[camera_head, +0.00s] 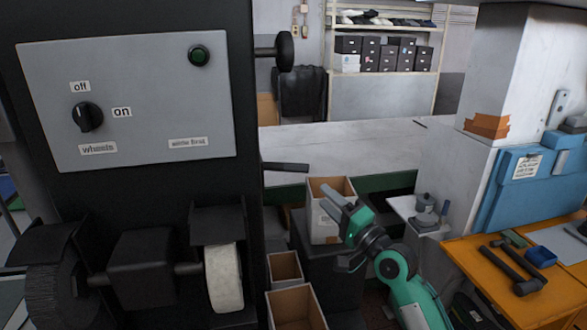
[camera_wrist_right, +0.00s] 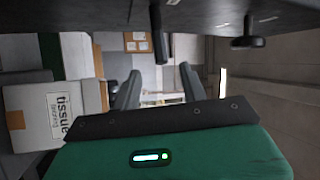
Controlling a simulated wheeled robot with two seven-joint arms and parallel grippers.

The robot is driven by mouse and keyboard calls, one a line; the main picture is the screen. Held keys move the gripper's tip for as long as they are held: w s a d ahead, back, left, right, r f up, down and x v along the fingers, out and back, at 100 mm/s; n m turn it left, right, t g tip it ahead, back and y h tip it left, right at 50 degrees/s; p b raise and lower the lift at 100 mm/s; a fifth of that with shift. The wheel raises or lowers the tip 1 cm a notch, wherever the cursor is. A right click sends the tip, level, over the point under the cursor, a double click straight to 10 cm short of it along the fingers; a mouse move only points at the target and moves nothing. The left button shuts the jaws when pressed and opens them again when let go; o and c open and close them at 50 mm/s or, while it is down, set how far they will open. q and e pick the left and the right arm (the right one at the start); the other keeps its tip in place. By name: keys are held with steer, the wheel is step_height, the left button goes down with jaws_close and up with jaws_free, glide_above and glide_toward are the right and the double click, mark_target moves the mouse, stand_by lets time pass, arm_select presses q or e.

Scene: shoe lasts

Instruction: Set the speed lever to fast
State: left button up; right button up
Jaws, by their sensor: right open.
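A black machine (camera_head: 215,14) fills the left of the head view. A dark bar-shaped lever (camera_head: 285,167) sticks out level from its right side; above it is a short shaft with a round black knob (camera_head: 285,52). No speed marking is legible, so I cannot tell which is the speed lever. My right gripper (camera_head: 335,228) is open and empty, below and right of the bar. In the right wrist view, the bar (camera_wrist_right: 157,35) shows ahead, roughly in line with the gap between the fingers (camera_wrist_right: 160,88), and the knob (camera_wrist_right: 248,42) is to its right. My left gripper is out of view.
A brush wheel (camera_head: 55,292) and white wheel (camera_head: 224,280) sit below. Cardboard boxes (camera_head: 296,310) stand beneath my right arm. An orange bench (camera_head: 485,265) with tools is right.

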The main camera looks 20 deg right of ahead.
mark_target(293, 169)
steer(key=p+x, duration=0.4)
steer(key=x, duration=0.8)
steer(key=shift+a, duration=0.15)
steer(key=shift+w+a, duration=0.2)
steer(key=shift+w, duration=0.35)
jaws_close()
